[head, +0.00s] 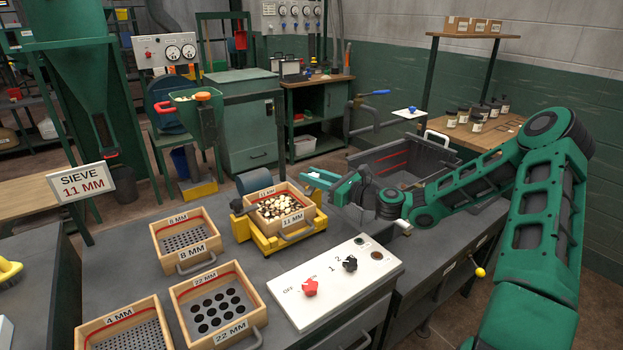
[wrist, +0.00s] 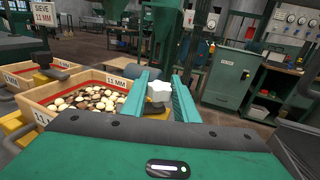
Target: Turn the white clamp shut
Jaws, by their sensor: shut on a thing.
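The white clamp (wrist: 158,91) is a small lobed knob beside the 11 MM sieve, seen in the wrist view. My gripper (wrist: 160,93) has one teal finger on each side of it and is shut on it. In the head view my gripper (head: 317,178) is at the right side of the yellow sieve holder (head: 268,245), and its fingers mostly hide the clamp. The 11 MM sieve (head: 291,229) sits in the holder, with pale and dark pieces inside. The clamp's turn angle cannot be told.
Sieves marked 8 MM (head: 170,258), 22 MM (head: 238,325) and 4 MM (head: 112,318) lie on the bench to the left. A white control panel (head: 330,285) with red and black knobs is in front. A grey bin (head: 440,155) stands behind my arm. A sign reads SIEVE 11 MM (head: 82,184).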

